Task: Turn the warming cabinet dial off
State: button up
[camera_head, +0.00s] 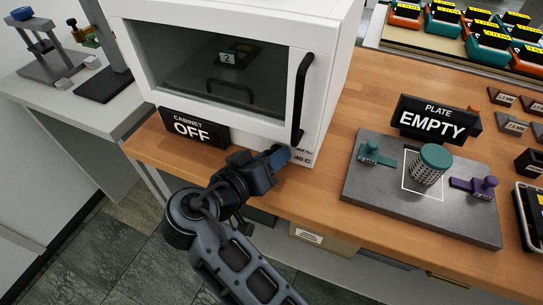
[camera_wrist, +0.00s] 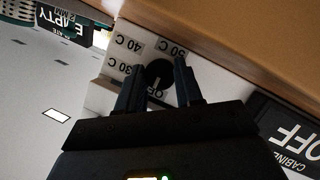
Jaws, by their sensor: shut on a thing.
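The white warming cabinet (camera_head: 325,40) stands on the wooden bench with its glass door closed. Its black round dial (camera_wrist: 158,73) is in the wrist view, ringed by labels for 30 C, 40 C, 50 C and a partly hidden OFF. A light pointer mark on the dial faces the OFF label. My gripper (camera_wrist: 158,67) has one finger on each side of the dial and is shut on it. In the head view my gripper (camera_head: 280,157) is at the cabinet's lower front right and hides the dial. A black sign (camera_head: 194,128) reads CABINET OFF.
The door's black handle (camera_head: 301,98) rises just above my gripper. To the right, a grey plate (camera_head: 385,212) holds a teal-topped perforated cylinder (camera_head: 431,164), with a PLATE EMPTY sign (camera_head: 436,119) behind it. Small racks stand at the back right.

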jog(key=o, duration=0.8)
jog(key=shift+c, duration=0.2)
jog(key=shift+b+v, duration=0.5)
jog(key=shift+v, duration=3.4)
